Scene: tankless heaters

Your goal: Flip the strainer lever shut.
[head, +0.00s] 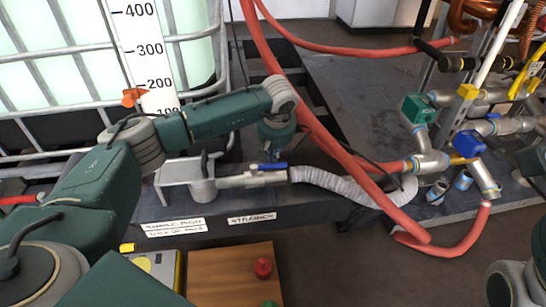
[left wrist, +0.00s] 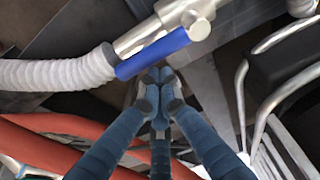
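The strainer (head: 240,181) is a silver pipe fitting on the dark bench, above the "STRAINER" label. Its blue lever (head: 272,166) lies along the pipe. In the left wrist view the blue lever (left wrist: 153,53) runs along the silver valve body (left wrist: 160,32), beside the corrugated hose. My left gripper (left wrist: 158,82) has its fingertips together, just below the lever in that view; nothing shows between them. Whether they touch the lever I cannot tell. In the head view my left wrist hangs over the lever and the fingertips are hard to make out. My right gripper is not in view.
A white corrugated hose (head: 345,186) leads right from the strainer. Red hoses (head: 330,145) cross close on the right. A silver pump-like unit (head: 190,180) stands left of the strainer. A caged tank (head: 75,60) stands behind.

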